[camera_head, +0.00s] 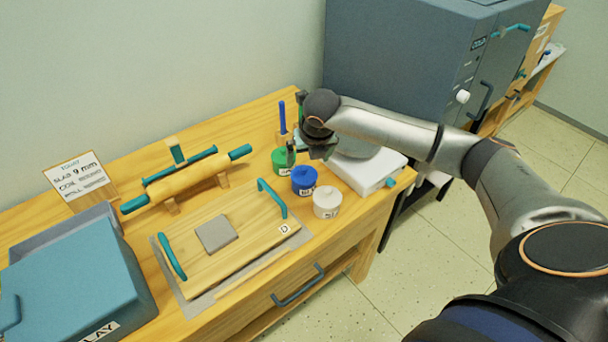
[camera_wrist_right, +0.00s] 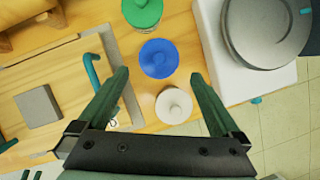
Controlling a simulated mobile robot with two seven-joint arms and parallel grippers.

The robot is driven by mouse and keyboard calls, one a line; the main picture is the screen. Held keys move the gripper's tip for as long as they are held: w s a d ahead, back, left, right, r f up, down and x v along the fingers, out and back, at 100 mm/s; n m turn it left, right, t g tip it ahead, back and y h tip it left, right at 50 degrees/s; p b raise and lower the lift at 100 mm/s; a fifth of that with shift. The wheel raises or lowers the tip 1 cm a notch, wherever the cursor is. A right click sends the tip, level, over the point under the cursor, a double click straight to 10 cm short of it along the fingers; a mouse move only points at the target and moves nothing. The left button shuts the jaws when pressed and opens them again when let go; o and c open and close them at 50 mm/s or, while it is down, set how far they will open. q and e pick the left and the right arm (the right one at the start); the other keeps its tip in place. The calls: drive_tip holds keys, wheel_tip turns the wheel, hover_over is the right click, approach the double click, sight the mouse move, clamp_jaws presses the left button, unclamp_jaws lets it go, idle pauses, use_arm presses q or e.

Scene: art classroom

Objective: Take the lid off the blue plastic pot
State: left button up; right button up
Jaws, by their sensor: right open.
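The blue plastic pot (camera_head: 304,181) stands on the wooden table between a green pot and a white pot, with its round blue knobbed lid on top. In the right wrist view the blue lid (camera_wrist_right: 159,58) shows from above, ahead of and between the open fingers. My right gripper (camera_head: 304,152) is open and empty above the row of pots, near the green and blue ones; it also shows in the right wrist view (camera_wrist_right: 160,82). The fingers appear apart from the blue lid. My left gripper is not in view.
The green pot (camera_head: 281,160) and white pot (camera_head: 327,202) stand close on either side. A white wheel or scale base (camera_head: 365,173) is to the right. A board with teal handles (camera_head: 222,240) lies left. A rolling pin (camera_head: 187,179) rests behind it.

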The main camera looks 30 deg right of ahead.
sight(304, 167)
drive_tip(key=shift+w+x, duration=0.15)
drive_tip(key=shift+x, duration=1.7)
drive_tip(key=shift+w+x, duration=0.15)
drive_tip(key=shift+x, duration=1.75)
drive_tip(key=shift+r, duration=0.15)
drive_tip(key=c, duration=1)
